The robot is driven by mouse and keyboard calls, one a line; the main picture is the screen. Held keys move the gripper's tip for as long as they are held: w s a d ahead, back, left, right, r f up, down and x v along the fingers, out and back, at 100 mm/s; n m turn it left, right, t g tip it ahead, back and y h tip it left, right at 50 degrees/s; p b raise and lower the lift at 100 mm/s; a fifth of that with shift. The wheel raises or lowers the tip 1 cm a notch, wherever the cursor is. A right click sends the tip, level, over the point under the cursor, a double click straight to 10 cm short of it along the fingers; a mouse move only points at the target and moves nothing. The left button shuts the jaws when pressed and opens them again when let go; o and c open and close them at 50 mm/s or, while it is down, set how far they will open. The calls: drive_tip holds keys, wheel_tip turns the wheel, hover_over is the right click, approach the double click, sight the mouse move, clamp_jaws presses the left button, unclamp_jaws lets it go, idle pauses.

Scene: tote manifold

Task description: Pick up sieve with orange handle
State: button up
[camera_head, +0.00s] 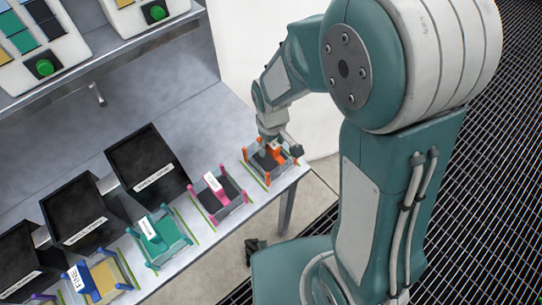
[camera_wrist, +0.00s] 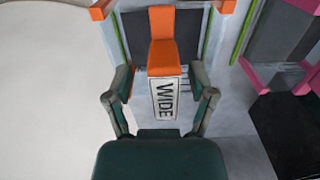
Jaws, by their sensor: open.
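The sieve with the orange handle (camera_head: 274,149) sits at the right end of the table, in a holder with orange posts. In the wrist view its upright orange handle (camera_wrist: 163,35) carries a white label reading "WIDE" (camera_wrist: 164,99). My gripper (camera_head: 283,143) is over this sieve. In the wrist view my gripper (camera_wrist: 161,84) is open, with one finger on each side of the labelled handle. A small gap shows on both sides. My gripper hides part of the sieve in the head view.
A shelf (camera_head: 110,60) with button boxes is above. A white wall (camera_head: 245,50) lies close behind.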

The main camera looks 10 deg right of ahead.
drive_tip(key=shift+f, duration=0.7)
drive_tip(key=shift+a, duration=0.4)
drive_tip(key=c, duration=0.9)
drive_tip(key=shift+d, duration=0.25)
clamp_jaws()
